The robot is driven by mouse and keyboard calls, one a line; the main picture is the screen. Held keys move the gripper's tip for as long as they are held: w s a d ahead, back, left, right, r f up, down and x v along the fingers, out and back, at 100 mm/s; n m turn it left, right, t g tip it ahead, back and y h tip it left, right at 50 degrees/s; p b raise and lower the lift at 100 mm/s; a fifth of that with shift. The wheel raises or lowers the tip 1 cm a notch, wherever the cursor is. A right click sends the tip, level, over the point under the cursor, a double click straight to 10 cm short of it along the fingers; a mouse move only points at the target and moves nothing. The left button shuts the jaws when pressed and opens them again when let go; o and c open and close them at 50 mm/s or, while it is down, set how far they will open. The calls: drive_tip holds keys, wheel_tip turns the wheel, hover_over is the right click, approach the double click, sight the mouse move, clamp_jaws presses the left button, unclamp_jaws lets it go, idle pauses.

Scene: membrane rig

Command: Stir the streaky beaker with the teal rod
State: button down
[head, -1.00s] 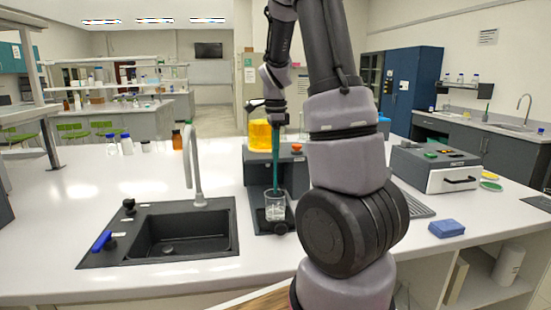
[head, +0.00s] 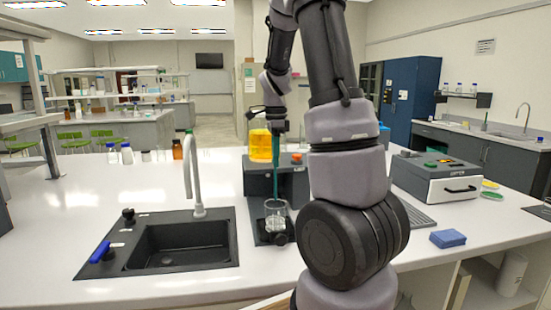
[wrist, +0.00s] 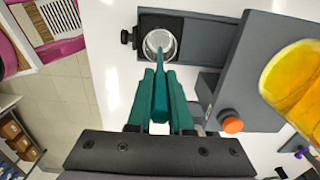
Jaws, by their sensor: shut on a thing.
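My gripper (head: 276,131) is shut on the teal rod (head: 275,165) and holds it upright above the black stand at the right of the sink. The clear glass beaker (head: 276,214) stands on that stand's dark plate (head: 262,237). The rod's lower end is at the beaker's mouth; how deep it reaches cannot be told. In the wrist view the rod (wrist: 160,90) points away between the teal fingers, and its tip overlaps the beaker's opening (wrist: 159,43). The beaker's contents look pale; streaks are too small to make out.
A large vessel of yellow liquid (head: 261,146) sits on the dark grey rig (head: 258,181), which has an orange knob (wrist: 232,125). A black sink (head: 185,245) with a tall tap (head: 189,170) lies to the left. A blue block (head: 447,238) lies on the right of the white bench.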

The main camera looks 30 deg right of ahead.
drive_tip(key=shift+r, duration=2.5)
